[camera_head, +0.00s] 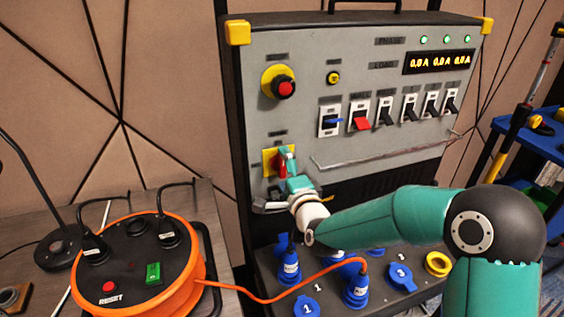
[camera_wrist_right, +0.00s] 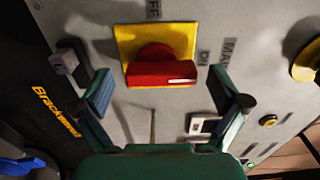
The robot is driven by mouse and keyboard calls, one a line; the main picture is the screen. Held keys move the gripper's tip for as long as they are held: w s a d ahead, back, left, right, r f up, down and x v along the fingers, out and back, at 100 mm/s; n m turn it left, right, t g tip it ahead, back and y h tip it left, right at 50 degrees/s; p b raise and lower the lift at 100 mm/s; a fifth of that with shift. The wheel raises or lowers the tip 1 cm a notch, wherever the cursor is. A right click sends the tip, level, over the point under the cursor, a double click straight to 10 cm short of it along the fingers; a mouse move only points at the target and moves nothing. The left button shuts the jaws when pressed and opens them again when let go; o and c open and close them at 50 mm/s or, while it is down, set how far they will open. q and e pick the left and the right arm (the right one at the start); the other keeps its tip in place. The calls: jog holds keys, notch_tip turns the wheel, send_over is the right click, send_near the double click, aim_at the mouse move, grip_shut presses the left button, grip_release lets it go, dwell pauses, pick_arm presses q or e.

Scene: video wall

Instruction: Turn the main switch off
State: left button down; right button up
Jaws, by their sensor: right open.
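The main switch is a red rotary handle (camera_wrist_right: 160,75) on a square yellow plate (camera_wrist_right: 128,38). In the wrist view it lies crosswise, its white mark at the right end by the label "ON"; part of "OFF" shows above the plate. In the head view the red handle (camera_head: 281,166) and yellow plate (camera_head: 268,158) are partly hidden by my right gripper (camera_head: 288,165). My right gripper (camera_wrist_right: 162,90) is open, with one finger to each side of the handle and a gap to both. My left gripper is in neither view.
Above the switch, the grey panel carries a red emergency button (camera_head: 285,88), a row of breakers and a lit load display (camera_head: 439,61). Blue sockets and plugs sit below. An orange cable reel (camera_head: 190,275) stands left, its cable running across to a blue plug (camera_head: 356,290).

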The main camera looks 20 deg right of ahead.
jog(key=shift+w, duration=0.65)
